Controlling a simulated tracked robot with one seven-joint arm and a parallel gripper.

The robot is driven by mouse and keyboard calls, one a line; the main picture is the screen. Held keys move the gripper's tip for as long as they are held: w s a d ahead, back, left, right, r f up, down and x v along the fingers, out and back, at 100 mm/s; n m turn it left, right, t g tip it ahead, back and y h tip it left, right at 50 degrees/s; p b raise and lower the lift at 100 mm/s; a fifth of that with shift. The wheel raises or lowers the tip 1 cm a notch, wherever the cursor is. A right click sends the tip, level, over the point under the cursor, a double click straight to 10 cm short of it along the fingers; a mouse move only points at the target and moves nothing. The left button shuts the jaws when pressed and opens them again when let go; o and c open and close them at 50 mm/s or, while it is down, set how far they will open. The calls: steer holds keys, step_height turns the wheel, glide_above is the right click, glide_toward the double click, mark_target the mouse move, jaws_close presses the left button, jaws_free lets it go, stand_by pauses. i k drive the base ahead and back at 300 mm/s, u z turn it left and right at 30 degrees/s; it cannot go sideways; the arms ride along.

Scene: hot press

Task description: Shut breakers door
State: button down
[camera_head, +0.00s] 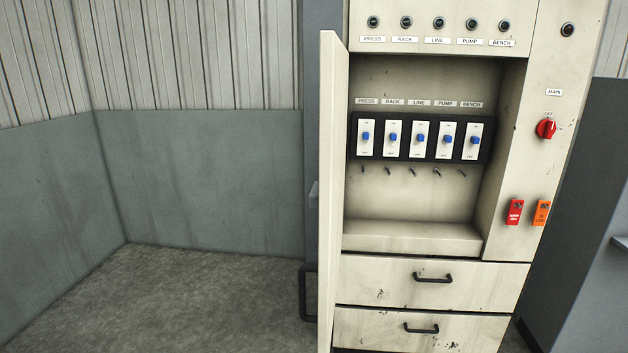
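The breakers door (332,190) is a tall cream panel, hinged on the left side of the cabinet's breaker bay. It stands wide open, seen almost edge-on and swung out toward me. A dark bar handle (303,294) shows at its left, low down on the outer side. The open bay (410,232) holds a black strip with several white breakers (420,138) with blue toggles, labelled PRESS, RACK, LINE, PUMP and BENCH. My gripper is not in view.
Two closed drawers (430,283) with black handles sit below the bay. On the right panel are a red MAIN switch (545,128), a red tag (514,211) and an orange tag (541,212). A dark grey cabinet stands at far right. The floor (200,300) at left is clear.

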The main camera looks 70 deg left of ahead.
mark_target(334, 58)
steer(key=k, duration=0.85)
steer(key=z, duration=0.6)
steer(key=i, duration=0.1)
steer(key=u, duration=2.65)
steer(key=i, duration=1)
steer(key=z, duration=0.4)
steer(key=k, duration=0.55)
steer(key=u, duration=0.05)
